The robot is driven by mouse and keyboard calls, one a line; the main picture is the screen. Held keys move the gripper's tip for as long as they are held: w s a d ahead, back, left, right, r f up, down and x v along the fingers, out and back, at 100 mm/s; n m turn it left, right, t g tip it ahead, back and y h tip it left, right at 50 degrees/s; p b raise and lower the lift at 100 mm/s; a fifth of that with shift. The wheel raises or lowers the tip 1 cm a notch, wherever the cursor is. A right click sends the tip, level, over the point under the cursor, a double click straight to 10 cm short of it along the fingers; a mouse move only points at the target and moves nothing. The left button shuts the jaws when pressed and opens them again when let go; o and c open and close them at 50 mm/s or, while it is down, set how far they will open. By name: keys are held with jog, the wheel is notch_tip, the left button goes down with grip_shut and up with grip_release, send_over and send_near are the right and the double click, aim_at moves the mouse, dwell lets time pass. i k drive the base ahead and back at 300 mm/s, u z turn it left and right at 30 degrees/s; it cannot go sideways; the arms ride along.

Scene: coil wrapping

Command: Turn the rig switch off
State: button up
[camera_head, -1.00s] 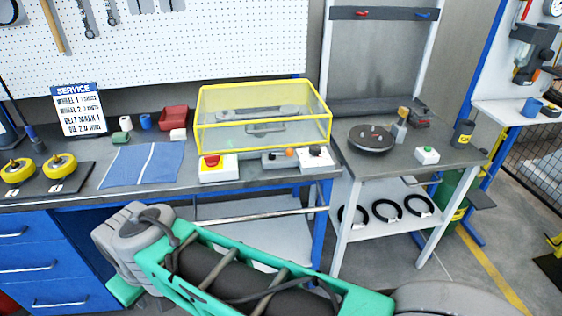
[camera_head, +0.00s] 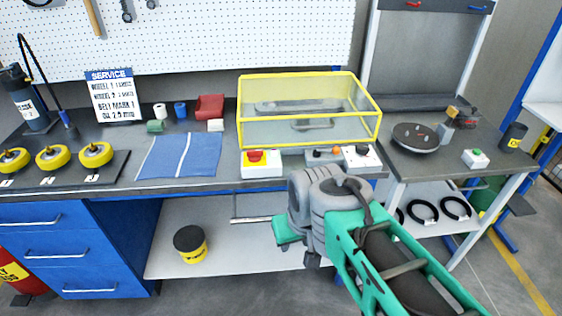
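A yellow-framed clear guard box (camera_head: 308,134) stands on the grey bench with a grey bar-like part inside. I cannot make out my gripper's fingers.
A blue cloth (camera_head: 179,155) lies left of the red-button box. Yellow wheels (camera_head: 54,158) sit on a dark board farther left. A side table at right holds a dark round plate (camera_head: 416,137) and a green-button box (camera_head: 475,157). A yellow-black tub (camera_head: 190,243) stands on the lower shelf.

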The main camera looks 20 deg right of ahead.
aim_at(254, 156)
jog(key=z, duration=0.25)
jog(key=i, duration=0.95)
jog(key=u, duration=0.5)
